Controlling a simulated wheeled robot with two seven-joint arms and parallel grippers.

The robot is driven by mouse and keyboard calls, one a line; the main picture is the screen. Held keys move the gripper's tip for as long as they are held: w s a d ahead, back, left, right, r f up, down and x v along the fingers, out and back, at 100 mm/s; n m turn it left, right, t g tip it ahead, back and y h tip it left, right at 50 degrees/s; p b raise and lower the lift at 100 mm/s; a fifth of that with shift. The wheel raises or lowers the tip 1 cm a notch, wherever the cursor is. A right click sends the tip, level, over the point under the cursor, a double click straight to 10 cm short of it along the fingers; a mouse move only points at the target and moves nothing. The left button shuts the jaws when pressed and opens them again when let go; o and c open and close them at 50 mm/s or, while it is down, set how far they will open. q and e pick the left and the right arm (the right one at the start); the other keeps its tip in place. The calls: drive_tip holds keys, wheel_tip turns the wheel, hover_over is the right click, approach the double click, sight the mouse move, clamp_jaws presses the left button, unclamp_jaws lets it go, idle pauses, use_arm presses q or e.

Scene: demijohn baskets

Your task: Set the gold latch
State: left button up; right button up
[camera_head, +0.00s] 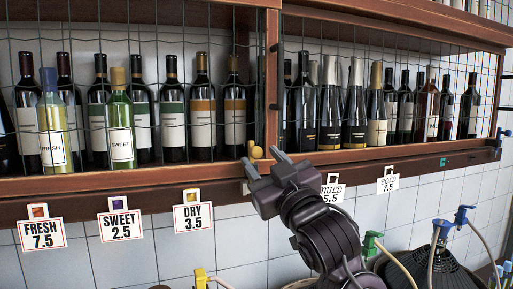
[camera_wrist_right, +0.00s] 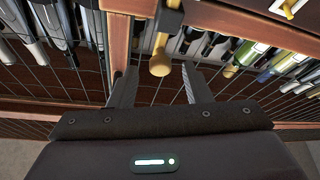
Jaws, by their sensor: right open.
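The gold latch (camera_head: 256,152) shows as a small golden knob at the foot of the post between the two caged shelf bays. In the right wrist view the golden knob (camera_wrist_right: 160,63) hangs from a dark mount and lies between my finger lines, near the tips. My right gripper (camera_head: 265,162) is open, reaching up to the shelf edge just below the knob. Its two fingers also show in the right wrist view (camera_wrist_right: 157,82), apart, with nothing clamped. Whether a finger touches the knob I cannot tell. My left gripper is not in view.
Bottles stand behind wire mesh on the wooden shelf (camera_head: 130,183). Price tags hang below, among them the DRY tag (camera_head: 193,217). A green fitting (camera_head: 443,162) and a blue one (camera_head: 500,136) sit along the shelf edge to the right. Tapped demijohns (camera_head: 432,265) stand lower right.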

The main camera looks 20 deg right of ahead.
sight(258, 155)
drive_tip(key=shift+p+x, duration=0.6)
drive_tip(key=shift+x, duration=1.15)
clamp_jaws()
